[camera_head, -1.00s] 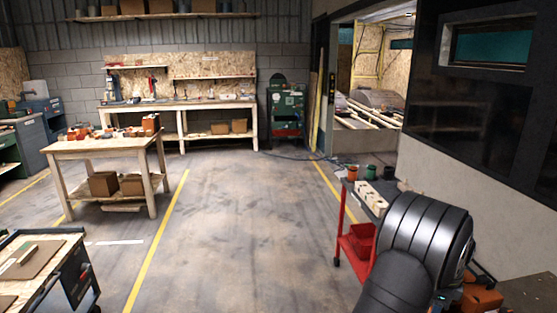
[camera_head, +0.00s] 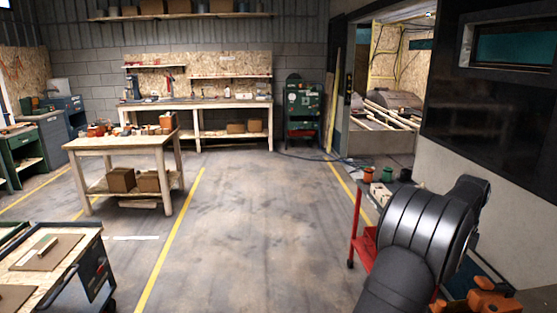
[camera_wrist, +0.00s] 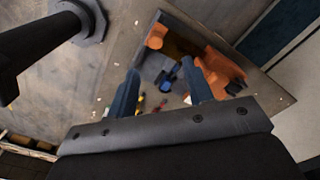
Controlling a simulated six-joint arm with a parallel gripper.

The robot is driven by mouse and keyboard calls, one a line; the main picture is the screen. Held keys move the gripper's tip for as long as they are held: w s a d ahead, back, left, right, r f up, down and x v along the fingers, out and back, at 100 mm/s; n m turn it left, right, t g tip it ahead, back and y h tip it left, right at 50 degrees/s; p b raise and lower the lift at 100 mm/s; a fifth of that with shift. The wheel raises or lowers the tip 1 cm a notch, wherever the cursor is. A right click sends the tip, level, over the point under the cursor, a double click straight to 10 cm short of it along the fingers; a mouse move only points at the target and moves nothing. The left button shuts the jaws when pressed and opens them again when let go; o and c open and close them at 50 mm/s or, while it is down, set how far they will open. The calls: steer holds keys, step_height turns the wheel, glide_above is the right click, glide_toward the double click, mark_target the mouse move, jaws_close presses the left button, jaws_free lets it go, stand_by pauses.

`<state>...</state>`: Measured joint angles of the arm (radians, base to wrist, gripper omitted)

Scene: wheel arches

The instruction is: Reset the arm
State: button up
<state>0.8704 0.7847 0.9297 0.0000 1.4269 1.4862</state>
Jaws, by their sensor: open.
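My gripper (camera_wrist: 163,72) shows in the wrist view, its two blue-grey fingers spread apart with nothing held between them. I cannot tell the exact gap between fingers and bin. In the head view my black arm rises at the lower right and bends at a thick joint; my gripper is hidden there.
A red cart (camera_head: 358,235) with cans and pale blocks stands beside my arm. Orange things (camera_head: 480,300) lie at the lower right, near the wall. A wooden table (camera_head: 125,145) and a tool cart (camera_head: 60,265) stand left. The middle floor (camera_head: 255,220) is clear.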

steer(key=shift+s+a+r+n+h, duration=0.1)
steer(key=shift+a+r+n+h, duration=0.3)
steer(key=shift+r+n+h, duration=0.8)
steer(key=shift+s+a+r+n+h, duration=0.1)
steer(key=shift+a+r+n+h, duration=0.3)
steer(key=shift+n, duration=1.4)
steer(key=shift+s+a+r+n+h, duration=0.1)
steer(key=shift+a+r+n+h, duration=0.45)
steer(key=shift+r+n, duration=0.75)
steer(key=shift+d+f, duration=0.1)
steer(key=shift+f, duration=0.1)
